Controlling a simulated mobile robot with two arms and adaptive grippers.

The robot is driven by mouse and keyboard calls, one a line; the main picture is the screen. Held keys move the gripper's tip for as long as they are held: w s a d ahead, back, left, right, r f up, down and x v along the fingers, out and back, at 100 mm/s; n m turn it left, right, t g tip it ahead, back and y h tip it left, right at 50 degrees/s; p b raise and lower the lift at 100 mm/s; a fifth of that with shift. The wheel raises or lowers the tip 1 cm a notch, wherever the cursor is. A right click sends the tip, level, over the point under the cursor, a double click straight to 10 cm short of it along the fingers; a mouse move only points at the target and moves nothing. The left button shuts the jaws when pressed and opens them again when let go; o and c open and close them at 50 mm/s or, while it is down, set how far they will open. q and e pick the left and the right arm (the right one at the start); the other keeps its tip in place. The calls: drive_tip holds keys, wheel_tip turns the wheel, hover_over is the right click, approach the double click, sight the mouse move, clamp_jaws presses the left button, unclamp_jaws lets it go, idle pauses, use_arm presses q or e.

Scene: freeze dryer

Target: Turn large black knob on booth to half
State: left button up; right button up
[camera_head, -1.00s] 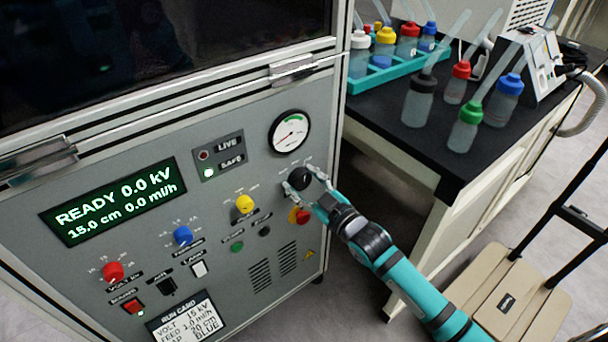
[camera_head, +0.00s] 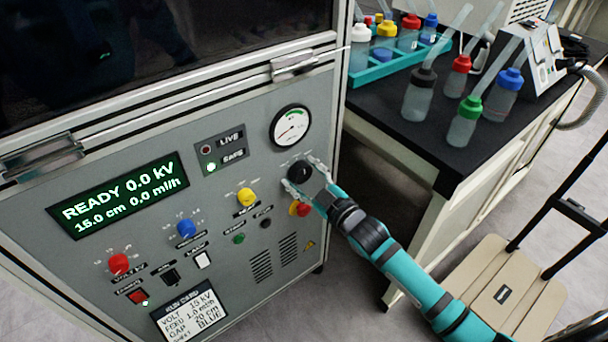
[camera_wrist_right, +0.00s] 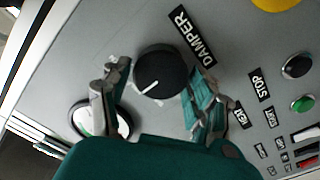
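The large black knob (camera_head: 299,172) sits on the booth's grey front panel, below the round gauge (camera_head: 290,126). In the right wrist view the knob (camera_wrist_right: 160,72) carries a white pointer line toward the lower left, beside the label DAMPER (camera_wrist_right: 191,36). My right gripper (camera_head: 306,176) is at the knob. In the wrist view its fingers (camera_wrist_right: 163,84) stand on either side of the knob, apart, with narrow gaps; firm contact cannot be made out. In the head view the gripper hides part of the knob's scale. My left gripper is not in view.
A yellow knob (camera_head: 246,197), blue knob (camera_head: 187,228), red knob (camera_head: 118,263) and red stop button (camera_head: 302,209) share the panel. A black-topped bench (camera_head: 386,120) with bottles stands to the right. A beige cart (camera_head: 505,290) stands at lower right.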

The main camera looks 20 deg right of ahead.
drive_tip(key=shift+o, duration=1)
drive_tip(key=v, duration=1.2)
